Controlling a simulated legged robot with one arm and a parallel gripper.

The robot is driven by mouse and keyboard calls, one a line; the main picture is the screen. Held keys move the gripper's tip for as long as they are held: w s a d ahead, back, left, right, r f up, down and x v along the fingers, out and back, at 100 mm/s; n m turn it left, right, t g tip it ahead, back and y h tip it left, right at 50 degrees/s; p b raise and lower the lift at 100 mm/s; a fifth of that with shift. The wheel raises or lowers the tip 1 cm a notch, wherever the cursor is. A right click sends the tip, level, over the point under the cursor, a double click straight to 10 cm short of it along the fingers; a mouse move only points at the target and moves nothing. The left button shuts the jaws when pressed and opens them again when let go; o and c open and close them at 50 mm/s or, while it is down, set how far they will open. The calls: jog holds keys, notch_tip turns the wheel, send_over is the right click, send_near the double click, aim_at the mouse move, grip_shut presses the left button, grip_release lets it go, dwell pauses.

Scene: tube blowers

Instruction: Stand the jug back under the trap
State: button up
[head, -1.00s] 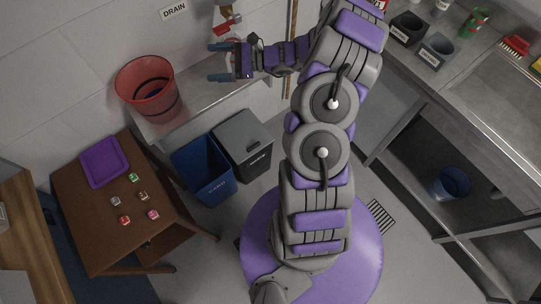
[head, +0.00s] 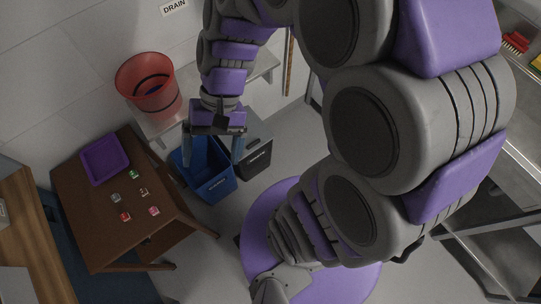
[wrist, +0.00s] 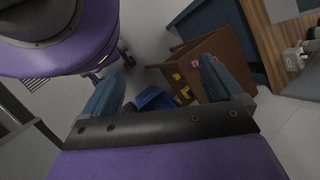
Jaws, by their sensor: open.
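I cannot make out a jug for certain in either current view. The trap is not visible either; my arm covers the wall to the right of the DRAIN sign (head: 174,7). My gripper (head: 212,160) is open and empty, pointing down over the blue bin (head: 212,188) in the head view. In the wrist view my gripper (wrist: 166,68) shows both fingers apart, with nothing between them except the floor, a small blue shape and the brown table beyond.
A red translucent bucket (head: 148,86) stands on the grey bench (head: 262,68). A dark grey bin (head: 257,157) stands beside the blue one. The brown table (head: 98,235) holds a purple tray (head: 104,160) and several small cubes. Open floor lies in front of the bins.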

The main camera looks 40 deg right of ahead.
jog(key=s+d+n+t+h, duration=0.2)
jog(key=s+d+n+h, duration=0.1)
jog(key=s+d+h, duration=0.3)
jog(key=s+d, duration=0.2)
jog(key=shift+s+d+r+n, duration=0.2)
jog(key=shift+s+r+n, duration=0.1)
jog(key=shift+s+r, duration=0.1)
jog(key=shift+w, duration=0.1)
dwell(0.7)
